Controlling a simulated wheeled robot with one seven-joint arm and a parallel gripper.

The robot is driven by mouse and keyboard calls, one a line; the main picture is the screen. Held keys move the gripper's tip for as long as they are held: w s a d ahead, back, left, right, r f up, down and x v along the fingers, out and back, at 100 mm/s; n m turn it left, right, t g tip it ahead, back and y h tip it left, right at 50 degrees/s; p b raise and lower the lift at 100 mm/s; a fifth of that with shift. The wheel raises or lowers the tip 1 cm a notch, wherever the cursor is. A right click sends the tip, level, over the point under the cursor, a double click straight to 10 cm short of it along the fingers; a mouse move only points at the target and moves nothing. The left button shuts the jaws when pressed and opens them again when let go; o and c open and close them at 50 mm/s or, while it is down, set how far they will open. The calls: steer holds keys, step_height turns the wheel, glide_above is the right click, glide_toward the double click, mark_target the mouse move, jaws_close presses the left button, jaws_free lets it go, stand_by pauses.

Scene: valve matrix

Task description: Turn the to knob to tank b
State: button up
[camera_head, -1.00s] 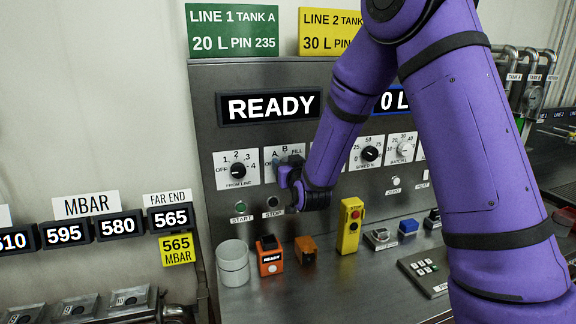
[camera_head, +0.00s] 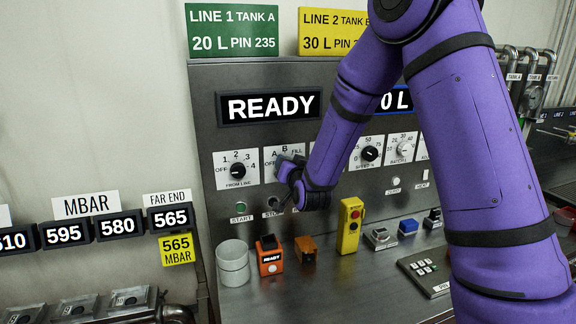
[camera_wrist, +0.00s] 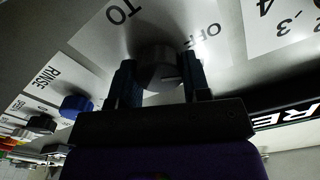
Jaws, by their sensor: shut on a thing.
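The TO knob (camera_wrist: 158,66) is a dark round knob on a white dial plate, which shows in the wrist view with the words TO and OFF. My gripper (camera_wrist: 159,80) is shut on it, one finger on each side. A thin pale mark shows on the knob, but I cannot tell which position it points to. In the head view my gripper (camera_head: 284,168) is at the TO dial plate (camera_head: 297,152), where A, B and FILL can be read. The fingers and wrist hide the knob there.
The FROM LINE knob (camera_head: 238,171) is left of my gripper; the speed knob (camera_head: 370,153) is right of it. START (camera_head: 240,207) and STOP buttons sit just below. A grey cup (camera_head: 233,262), an orange box (camera_head: 270,257) and a yellow pendant (camera_head: 350,226) stand on the ledge.

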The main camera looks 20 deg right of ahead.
steer(key=m, duration=0.6)
steer(key=shift+d+f+m, duration=0.1)
steer(key=shift+d+m, duration=0.05)
steer(key=shift+m, duration=0.15)
steer(key=m, duration=0.6)
steer(key=shift+f+m, duration=0.15)
steer(key=shift+m, duration=0.15)
steer(key=o, duration=0.9)
steer(key=s, duration=1)
steer(key=shift+s, duration=0.4)
